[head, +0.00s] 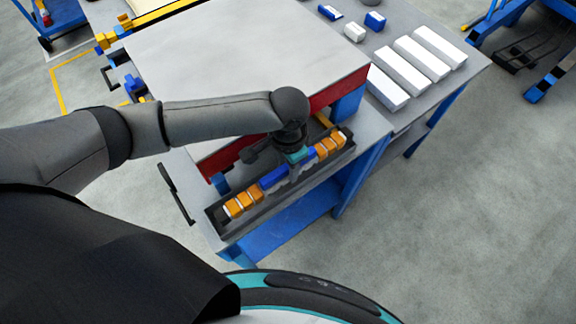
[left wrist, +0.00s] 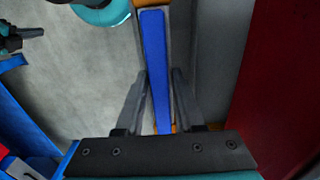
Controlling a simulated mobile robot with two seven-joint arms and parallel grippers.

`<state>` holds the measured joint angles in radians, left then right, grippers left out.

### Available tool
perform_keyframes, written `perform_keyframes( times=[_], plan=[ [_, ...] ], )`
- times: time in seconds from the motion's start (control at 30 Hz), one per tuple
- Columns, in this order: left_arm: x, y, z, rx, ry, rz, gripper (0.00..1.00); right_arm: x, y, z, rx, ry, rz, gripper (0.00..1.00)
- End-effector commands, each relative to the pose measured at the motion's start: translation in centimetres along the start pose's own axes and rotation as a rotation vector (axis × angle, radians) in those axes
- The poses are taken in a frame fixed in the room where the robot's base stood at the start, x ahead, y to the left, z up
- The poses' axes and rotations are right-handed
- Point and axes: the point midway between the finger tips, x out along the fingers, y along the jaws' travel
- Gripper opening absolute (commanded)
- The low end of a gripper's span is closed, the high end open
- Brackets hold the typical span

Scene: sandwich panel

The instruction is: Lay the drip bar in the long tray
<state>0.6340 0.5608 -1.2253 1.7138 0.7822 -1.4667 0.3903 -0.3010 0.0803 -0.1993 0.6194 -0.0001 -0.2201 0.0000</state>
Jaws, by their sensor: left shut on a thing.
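The long tray (head: 212,217) is a narrow dark trough along the near edge of the bench. A blue bar (head: 272,179), apparently the drip bar, lies lengthwise in line with the tray. My left gripper (head: 292,168) reaches down over the tray's middle and is shut on this bar, hiding part of it. In the left wrist view the bar (left wrist: 155,50) runs between the two fingers (left wrist: 158,85). Orange blocks (head: 243,202) show in the tray beyond both ends of the bar. I cannot tell whether the bar touches the tray's floor. My right gripper is out of view.
A large pale panel (head: 230,50) with red sides stands on the bench just behind the tray. Several white bars (head: 421,57) and small blue and white blocks (head: 375,21) lie on the bench's far right.

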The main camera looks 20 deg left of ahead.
Motion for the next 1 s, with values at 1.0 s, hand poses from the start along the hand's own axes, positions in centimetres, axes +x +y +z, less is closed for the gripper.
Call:
perform_keyframes(
  times=[1.0],
  plan=[
    [5.5, 0.2, 0.1, 0.000, -0.002, 0.000, 0.00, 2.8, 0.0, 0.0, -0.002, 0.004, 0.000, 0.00]
  ],
)
